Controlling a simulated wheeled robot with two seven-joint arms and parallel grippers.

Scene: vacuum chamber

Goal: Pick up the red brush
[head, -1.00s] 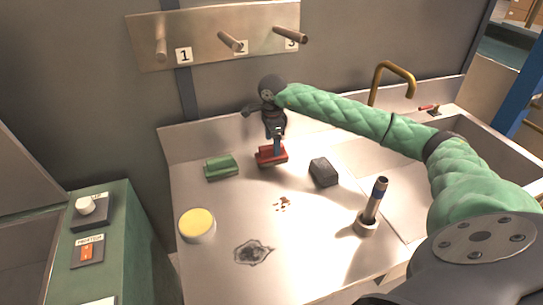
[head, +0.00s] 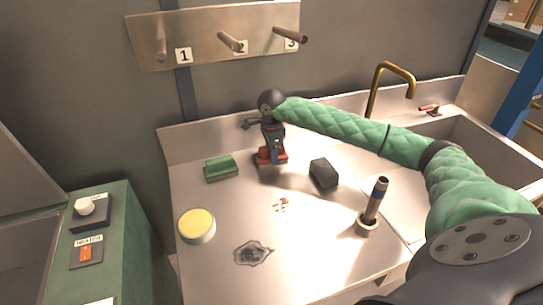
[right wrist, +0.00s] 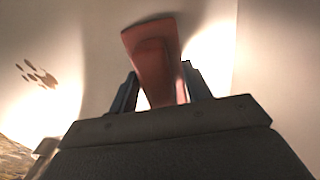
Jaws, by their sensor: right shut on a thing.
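The red brush (head: 262,160) is on the metal counter (head: 225,225), near its back edge, between a green brush and a dark block. My right gripper (head: 274,154) points down at it from above and is shut on it. In the right wrist view the red brush (right wrist: 155,60) sits between the two fingers of my right gripper (right wrist: 162,90). Whether the brush still touches the counter is hard to tell. My left gripper is not in view.
A green brush (head: 221,168) lies left of the red one, a dark block (head: 323,174) right. A yellow-topped round container (head: 197,225) and a holder with an upright tool (head: 375,203) stand nearer. A brass faucet (head: 378,80) and sink are right; a pegged panel (head: 205,50) hangs above.

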